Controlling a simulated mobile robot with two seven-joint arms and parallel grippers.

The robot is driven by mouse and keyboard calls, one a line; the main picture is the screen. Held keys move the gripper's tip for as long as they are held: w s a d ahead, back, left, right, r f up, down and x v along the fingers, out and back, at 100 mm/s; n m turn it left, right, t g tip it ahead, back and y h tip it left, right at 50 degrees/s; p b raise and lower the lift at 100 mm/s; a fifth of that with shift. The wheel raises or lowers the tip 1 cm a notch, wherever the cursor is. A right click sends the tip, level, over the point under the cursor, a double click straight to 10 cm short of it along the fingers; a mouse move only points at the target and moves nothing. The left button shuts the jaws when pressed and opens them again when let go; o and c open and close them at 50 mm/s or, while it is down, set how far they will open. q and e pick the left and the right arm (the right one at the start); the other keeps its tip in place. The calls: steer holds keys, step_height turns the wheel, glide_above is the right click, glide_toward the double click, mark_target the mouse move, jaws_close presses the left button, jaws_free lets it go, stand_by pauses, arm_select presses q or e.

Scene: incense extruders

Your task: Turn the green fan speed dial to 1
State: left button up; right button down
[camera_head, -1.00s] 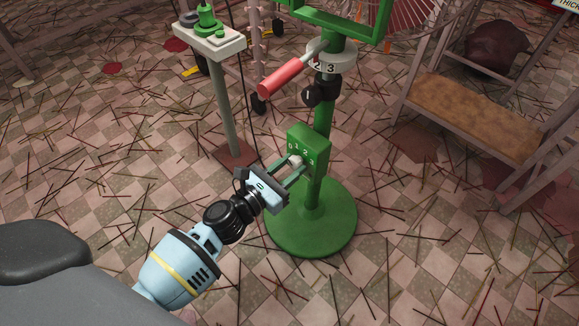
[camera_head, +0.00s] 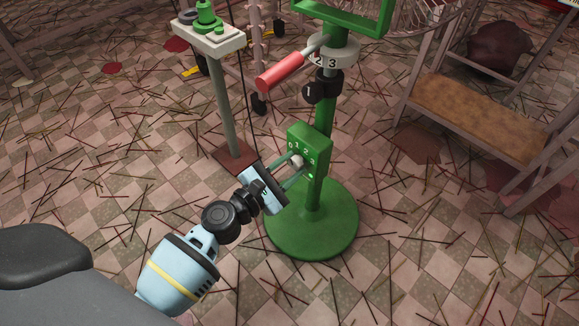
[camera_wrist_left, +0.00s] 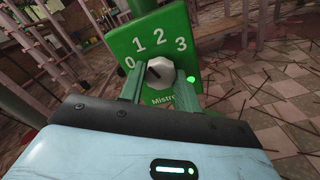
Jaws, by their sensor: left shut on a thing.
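The green control box (camera_head: 312,146) is on the green fan stand's pole. Its face carries the numbers 0, 1, 2 and 3 and a partly hidden word. The speed dial is a pale knob (camera_wrist_left: 161,72) with a dark pointer mark, which slants to the upper left, on the side of 0 and 1. I cannot tell exactly which number it meets. My left gripper (camera_head: 291,174) is shut on this knob, with one finger on each side in the left wrist view (camera_wrist_left: 160,88). A small green light (camera_wrist_left: 190,79) glows on the box. My right gripper is not in view.
A red handle (camera_head: 280,73) and a numbered white ring (camera_head: 332,60) sit higher on the pole. The round green base (camera_head: 313,237) stands on a tiled floor with scattered sticks. A pedestal (camera_head: 208,40) is at the left, a wooden bench (camera_head: 478,112) at the right.

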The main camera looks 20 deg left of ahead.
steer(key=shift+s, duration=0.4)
arm_select(q)
steer(key=o, duration=1)
steer(key=shift+s, duration=0.15)
steer(key=shift+s+a, duration=0.15)
steer(key=shift+s, duration=0.2)
steer(key=v, duration=0.6)
steer(key=shift+s+a, duration=0.15)
steer(key=shift+s, duration=0.25)
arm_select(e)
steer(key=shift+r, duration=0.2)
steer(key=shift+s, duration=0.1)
